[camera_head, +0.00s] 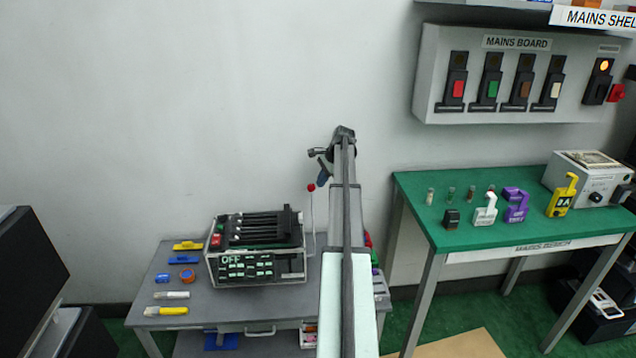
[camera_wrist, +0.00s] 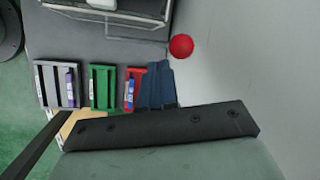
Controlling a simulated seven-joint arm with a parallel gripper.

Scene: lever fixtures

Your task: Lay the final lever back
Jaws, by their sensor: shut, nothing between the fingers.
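The lever fixture (camera_head: 258,267) is a dark box on the grey table, with several long bars (camera_head: 255,228) lying across its top and a panel reading OFF. A thin upright rod with a red knob (camera_head: 311,187) stands at its right side. The red knob also shows in the wrist view (camera_wrist: 181,46). My gripper (camera_head: 322,172) is shut and empty, above and slightly right of the knob in the head view. In the wrist view its blue fingers (camera_wrist: 157,84) are just below the knob, apparently apart from it. My arm hides the table's right part in the head view.
Grey, green and red trays (camera_wrist: 104,87) sit on the table's right part in the wrist view. Tools and tape (camera_head: 187,275) lie on its left part. A green bench (camera_head: 450,236) with padlocks stands right, below the mains board (camera_head: 520,72). The wall is close behind.

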